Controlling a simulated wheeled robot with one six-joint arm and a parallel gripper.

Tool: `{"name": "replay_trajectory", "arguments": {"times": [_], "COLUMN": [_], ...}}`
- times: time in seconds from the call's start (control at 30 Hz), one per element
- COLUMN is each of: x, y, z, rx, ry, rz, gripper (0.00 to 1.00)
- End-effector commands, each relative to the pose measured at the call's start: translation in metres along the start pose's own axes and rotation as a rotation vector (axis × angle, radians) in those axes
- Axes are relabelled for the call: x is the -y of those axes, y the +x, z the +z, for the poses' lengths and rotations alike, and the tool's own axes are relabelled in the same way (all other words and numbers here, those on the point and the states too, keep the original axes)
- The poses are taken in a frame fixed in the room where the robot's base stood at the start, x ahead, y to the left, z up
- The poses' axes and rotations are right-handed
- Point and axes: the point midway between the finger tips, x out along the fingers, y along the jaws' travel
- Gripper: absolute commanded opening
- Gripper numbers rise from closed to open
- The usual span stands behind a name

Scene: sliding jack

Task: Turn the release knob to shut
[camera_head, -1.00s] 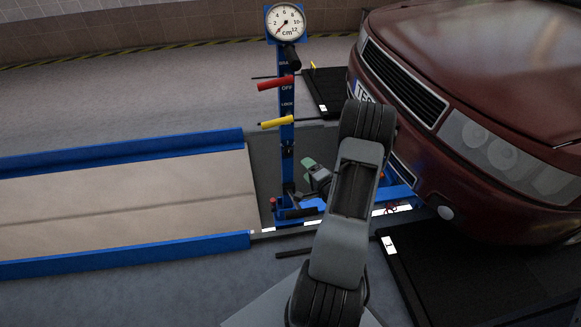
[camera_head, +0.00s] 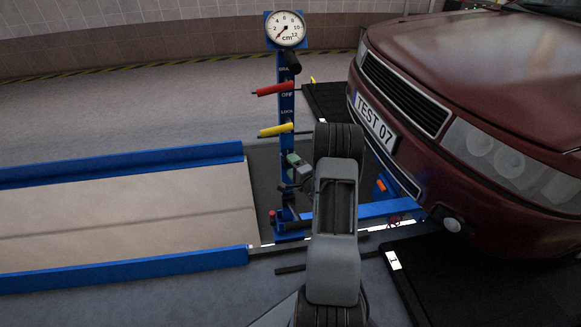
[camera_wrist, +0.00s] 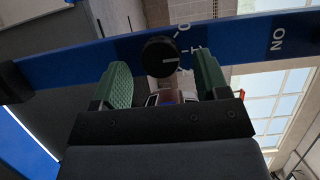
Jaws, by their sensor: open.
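The release knob (camera_wrist: 159,55) is a round black knob with a white pointer line, on the blue post (camera_wrist: 100,61) in the wrist view. Its pointer lies roughly level, towards the right of the picture. White marks beside it are only partly readable. My gripper (camera_wrist: 164,82) has two green fingers, spread apart, one on each side of the knob's lower edge in the picture. Nothing is held, and contact cannot be told. In the head view my gripper (camera_head: 297,163) is at the blue post (camera_head: 286,110), below the yellow lever; the knob cannot be made out there.
A red lever (camera_head: 274,90) and a yellow lever (camera_head: 275,130) stick out left from the post. A round gauge (camera_head: 285,29) tops it. A dark red car (camera_head: 480,60) stands close on the right. A blue-edged ramp (camera_head: 120,210) lies left.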

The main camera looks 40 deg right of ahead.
Motion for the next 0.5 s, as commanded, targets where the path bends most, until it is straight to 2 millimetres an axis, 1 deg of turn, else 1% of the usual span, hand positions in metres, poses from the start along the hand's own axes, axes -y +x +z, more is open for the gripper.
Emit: {"name": "replay_trajectory", "arguments": {"times": [0.1, 0.2, 0.5], "x": [-0.0005, 0.0000, 0.0004], "y": [0.0085, 0.0121, 0.0132], "z": [0.0006, 0.0003, 0.0003], "rx": [0.001, 0.000, 0.000], "ry": [0.000, 0.000, 0.000], "rz": [-0.001, -0.001, 0.000], "gripper": [0.68, 0.68, 0.68]}}
